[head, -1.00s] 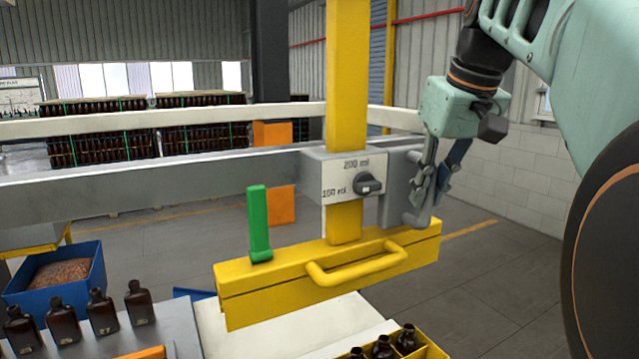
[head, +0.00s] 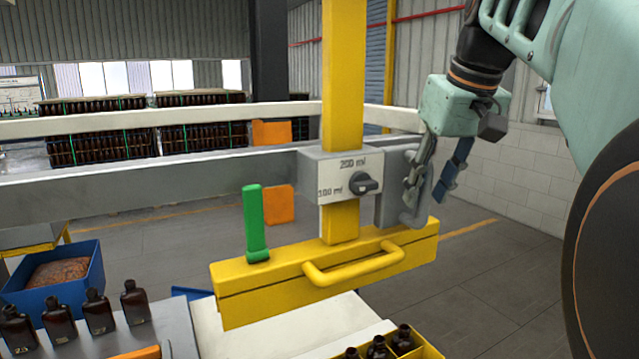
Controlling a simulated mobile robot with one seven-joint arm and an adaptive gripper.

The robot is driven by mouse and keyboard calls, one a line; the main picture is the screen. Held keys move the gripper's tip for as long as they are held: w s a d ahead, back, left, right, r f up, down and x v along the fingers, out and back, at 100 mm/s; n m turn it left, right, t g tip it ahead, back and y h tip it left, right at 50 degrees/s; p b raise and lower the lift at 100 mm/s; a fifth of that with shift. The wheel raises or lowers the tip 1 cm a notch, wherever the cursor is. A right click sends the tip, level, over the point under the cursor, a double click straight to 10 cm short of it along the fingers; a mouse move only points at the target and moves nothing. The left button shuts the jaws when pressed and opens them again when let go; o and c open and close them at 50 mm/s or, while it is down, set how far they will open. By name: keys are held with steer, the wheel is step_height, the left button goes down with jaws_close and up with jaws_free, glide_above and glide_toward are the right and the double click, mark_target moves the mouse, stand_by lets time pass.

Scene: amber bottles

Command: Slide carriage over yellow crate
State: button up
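The carriage (head: 312,168) is a grey-white block on a long grey rail, with a dark knob and labels reading 200 ml and 100 ml. A yellow column (head: 343,90) runs through it down to a yellow box-shaped head (head: 300,284) with a yellow handle and a green lever (head: 255,225). The yellow crate (head: 435,353) holds brown bottles at the bottom edge, partly cut off, lower and slightly right of the head in the picture. My gripper (head: 434,185) is open beside the grey handle (head: 386,195) on the carriage's right side. I cannot tell whether it touches it.
Several amber bottles (head: 97,312) stand on a grey surface at lower left, near a blue bin (head: 98,268) of brown material. A pale table surface (head: 290,322) lies under the head. Orange blocks (head: 279,205) sit at the rail. Open floor lies to the right.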

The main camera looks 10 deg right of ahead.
steer(key=shift+a, duration=0.15)
steer(key=v, duration=1.2)
stand_by(0.4)
